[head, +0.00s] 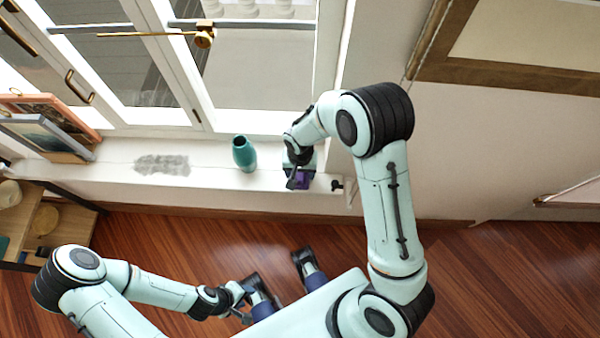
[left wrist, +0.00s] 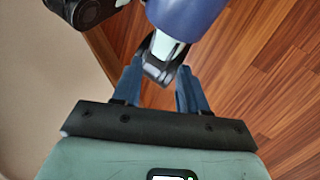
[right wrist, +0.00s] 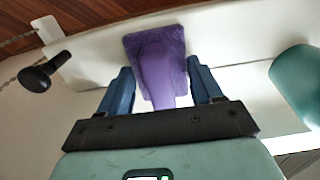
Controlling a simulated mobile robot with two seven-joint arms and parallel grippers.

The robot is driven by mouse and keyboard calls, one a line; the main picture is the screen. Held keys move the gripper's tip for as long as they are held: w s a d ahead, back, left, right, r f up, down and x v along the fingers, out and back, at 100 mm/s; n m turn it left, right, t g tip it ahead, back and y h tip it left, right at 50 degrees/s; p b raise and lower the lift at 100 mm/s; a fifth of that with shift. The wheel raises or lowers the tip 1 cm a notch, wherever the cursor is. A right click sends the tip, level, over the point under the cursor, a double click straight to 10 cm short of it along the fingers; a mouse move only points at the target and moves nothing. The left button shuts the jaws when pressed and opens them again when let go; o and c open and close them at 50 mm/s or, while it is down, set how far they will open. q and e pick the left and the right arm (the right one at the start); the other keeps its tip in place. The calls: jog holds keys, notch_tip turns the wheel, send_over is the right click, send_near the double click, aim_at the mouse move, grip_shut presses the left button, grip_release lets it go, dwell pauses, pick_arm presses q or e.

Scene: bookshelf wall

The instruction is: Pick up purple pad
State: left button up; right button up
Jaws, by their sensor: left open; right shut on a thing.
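The purple pad (head: 304,178) is at the right end of the white window sill (head: 218,182). My right gripper (head: 296,177) is over it and partly hides it in the head view. In the right wrist view the pad (right wrist: 160,50) shows between the two blue fingers of my right gripper (right wrist: 155,85), which is shut on it. Whether the pad still touches the sill is not clear. My left gripper (left wrist: 160,90) is open and low above the wooden floor, away from the pad, with nothing between its fingers.
A teal vase (head: 243,154) stands on the sill left of the pad, close to my right gripper. A grey fuzzy patch (head: 162,164) and leaning picture frames (head: 50,125) are further left. A black knob (right wrist: 45,72) sticks out near the sill's end. A wooden shelf (head: 50,220) stands at left.

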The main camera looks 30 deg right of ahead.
notch_tip(320, 180, up, 20)
jog(key=p, duration=0.3)
dwell(0.3)
